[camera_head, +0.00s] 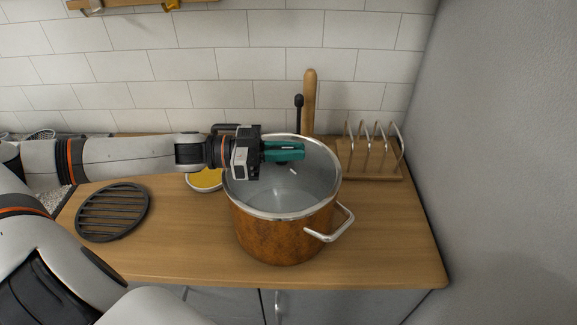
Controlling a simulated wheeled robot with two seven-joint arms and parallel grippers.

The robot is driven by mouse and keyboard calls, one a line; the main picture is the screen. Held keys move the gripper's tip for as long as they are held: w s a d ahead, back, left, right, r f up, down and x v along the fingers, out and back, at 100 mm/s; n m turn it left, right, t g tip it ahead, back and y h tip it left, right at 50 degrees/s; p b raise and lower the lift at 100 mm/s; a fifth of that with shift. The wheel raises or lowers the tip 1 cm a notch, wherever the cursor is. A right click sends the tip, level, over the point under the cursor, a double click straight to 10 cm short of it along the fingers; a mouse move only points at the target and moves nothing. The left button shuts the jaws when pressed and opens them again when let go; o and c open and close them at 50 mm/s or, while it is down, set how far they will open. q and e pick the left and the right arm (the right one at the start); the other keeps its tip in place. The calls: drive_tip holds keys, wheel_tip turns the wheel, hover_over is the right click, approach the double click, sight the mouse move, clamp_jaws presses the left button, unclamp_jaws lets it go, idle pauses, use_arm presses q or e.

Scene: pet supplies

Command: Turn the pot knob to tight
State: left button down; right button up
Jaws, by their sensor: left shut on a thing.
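A brown pot (280,232) with a shiny metal rim stands on the wooden counter. Its top looks grey and glassy, like a see-through lid (302,192). My left gripper (298,151) comes in from the left over the back half of the pot top, its green fingers pointing right. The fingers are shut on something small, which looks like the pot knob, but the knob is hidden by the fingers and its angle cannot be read. A silver handle (343,222) sticks out at the pot's front right. My right gripper is not in view.
A round dark slatted trivet (112,211) lies at left on the counter (180,245). A bowl of yellow stuff (205,180) sits beside the pot under my arm. A wooden rack with metal loops (369,162) stands back right, near a grey wall (505,170).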

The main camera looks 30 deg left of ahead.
use_arm(q)
drive_tip(key=shift+m+g+h+b, duration=0.35)
drive_tip(key=shift+m+g+h, duration=0.4)
drive_tip(key=shift+g, duration=0.45)
drive_tip(key=m+g, duration=0.2)
drive_tip(key=m+g+h+p, duration=0.1)
drive_tip(key=g, duration=0.2)
drive_tip(key=shift+s+d+r+m, duration=0.1)
drive_tip(key=shift+s+r+m, duration=0.1)
drive_tip(key=shift+m, duration=0.15)
drive_tip(key=shift+s+f+m+g, duration=0.1)
drive_tip(key=shift+s+m+g, duration=0.1)
drive_tip(key=shift+m+g, duration=1.2)
drive_tip(key=shift+s+f+m+g, duration=0.15)
drive_tip(key=shift+m+g, duration=0.55)
drive_tip(key=shift+g, duration=1.4)
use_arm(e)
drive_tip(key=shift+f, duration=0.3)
use_arm(q)
drive_tip(key=shift+r, duration=0.1)
drive_tip(key=c, duration=1.4)
unclamp_jaws()
drive_tip(key=shift+c, duration=0.2)
